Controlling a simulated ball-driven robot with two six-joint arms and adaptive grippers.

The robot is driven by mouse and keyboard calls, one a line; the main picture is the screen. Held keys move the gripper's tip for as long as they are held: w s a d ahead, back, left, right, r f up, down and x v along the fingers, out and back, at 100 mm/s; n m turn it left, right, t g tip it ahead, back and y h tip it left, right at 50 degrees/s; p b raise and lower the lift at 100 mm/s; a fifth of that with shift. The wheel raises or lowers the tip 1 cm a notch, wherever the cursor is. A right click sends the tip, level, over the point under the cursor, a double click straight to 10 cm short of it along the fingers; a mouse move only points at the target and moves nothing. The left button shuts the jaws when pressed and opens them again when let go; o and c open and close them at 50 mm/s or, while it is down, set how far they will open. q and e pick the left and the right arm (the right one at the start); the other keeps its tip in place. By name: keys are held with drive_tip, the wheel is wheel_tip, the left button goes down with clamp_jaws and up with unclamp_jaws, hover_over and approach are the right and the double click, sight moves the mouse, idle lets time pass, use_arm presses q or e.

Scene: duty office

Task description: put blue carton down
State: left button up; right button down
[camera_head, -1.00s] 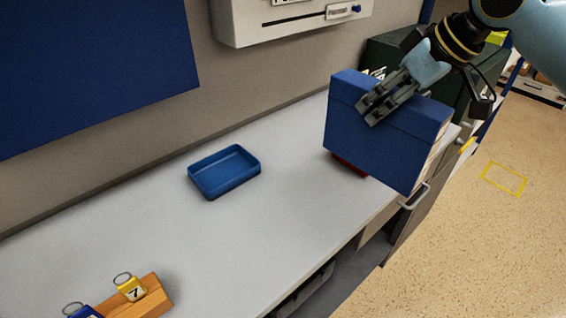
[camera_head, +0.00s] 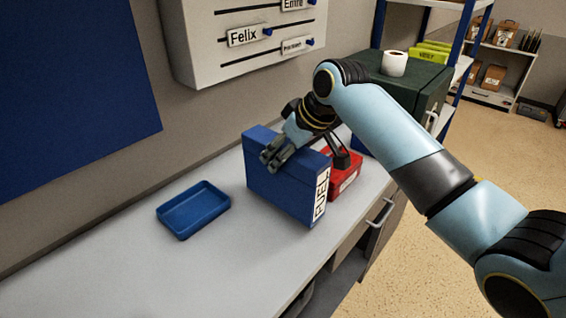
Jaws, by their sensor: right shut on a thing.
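The blue carton (camera_head: 280,187) is upright over the grey counter (camera_head: 235,262), with a white lettered label on its right side. Its bottom is at or very close to the counter top; I cannot tell whether it touches. My right gripper (camera_head: 273,158) is shut on the carton's top edge, its fingers on the near face. My left gripper is out of view.
A blue tray (camera_head: 193,212) lies left of the carton. A red box (camera_head: 347,178) stands close behind its right side. A dark green cabinet (camera_head: 425,90) with a white roll (camera_head: 394,64) is further back. The counter in front is clear.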

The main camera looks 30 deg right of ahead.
sight(309, 157)
wheel_tip(309, 157, down, 3)
drive_tip(key=shift+f, duration=0.15)
drive_tip(key=c, duration=0.5)
unclamp_jaws()
drive_tip(key=shift+s, duration=0.1)
drive_tip(key=v, duration=1.2)
